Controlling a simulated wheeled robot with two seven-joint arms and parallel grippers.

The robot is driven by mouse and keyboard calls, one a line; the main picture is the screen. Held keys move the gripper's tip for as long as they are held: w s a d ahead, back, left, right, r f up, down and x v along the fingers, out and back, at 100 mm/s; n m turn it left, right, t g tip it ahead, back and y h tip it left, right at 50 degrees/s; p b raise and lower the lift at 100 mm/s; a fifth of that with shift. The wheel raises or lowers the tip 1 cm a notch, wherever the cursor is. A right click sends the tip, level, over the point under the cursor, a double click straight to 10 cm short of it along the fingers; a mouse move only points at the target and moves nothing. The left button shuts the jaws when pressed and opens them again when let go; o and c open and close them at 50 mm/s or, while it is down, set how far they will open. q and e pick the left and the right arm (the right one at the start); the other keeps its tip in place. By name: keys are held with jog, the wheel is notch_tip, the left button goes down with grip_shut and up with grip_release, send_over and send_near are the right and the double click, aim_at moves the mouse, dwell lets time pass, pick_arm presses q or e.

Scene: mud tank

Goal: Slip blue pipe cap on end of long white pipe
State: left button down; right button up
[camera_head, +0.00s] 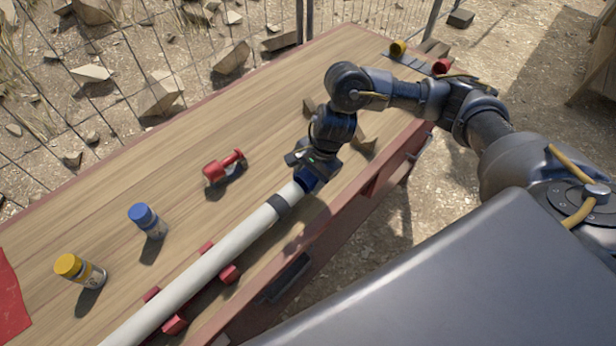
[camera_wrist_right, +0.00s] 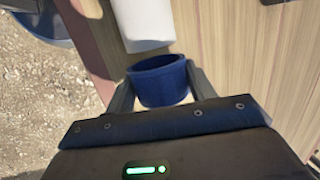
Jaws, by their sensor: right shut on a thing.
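My right gripper (camera_wrist_right: 160,88) is shut on the blue pipe cap (camera_wrist_right: 161,82), with one finger on each side. In the head view the cap (camera_head: 309,178) is partly hidden under the gripper, at the pipe's end. In the wrist view the cap's open rim faces the pipe end, with a small gap between them; the pipe sits slightly left of the cap's middle. My left gripper is out of view.
Red supports (camera_head: 229,273) lie under and beside the pipe on the wooden table (camera_head: 270,110). A red tool (camera_head: 222,167), a blue-capped bottle (camera_head: 148,220) and a yellow-capped bottle (camera_head: 79,269) stand left of it. Yellow (camera_head: 398,48) and red (camera_head: 441,67) pieces lie at the far end.

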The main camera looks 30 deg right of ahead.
aim_at(295, 187)
jog(key=shift+a, duration=0.1)
jog(key=shift+s+a+p, duration=0.2)
jog(key=shift+s+a, duration=0.1)
jog(key=shift+a, duration=0.5)
jog(key=shift+s+a+p, duration=0.25)
jog(key=shift+a, duration=0.5)
jog(key=shift+s+a+p, duration=0.2)
jog(key=shift+s+a, duration=0.1)
jog(key=shift+a, duration=0.5)
jog(key=o, duration=0.9)
jog(key=shift+r, duration=0.15)
jog(key=v, duration=1)
jog(key=shift+d+r, duration=0.1)
jog(key=shift+r, duration=0.2)
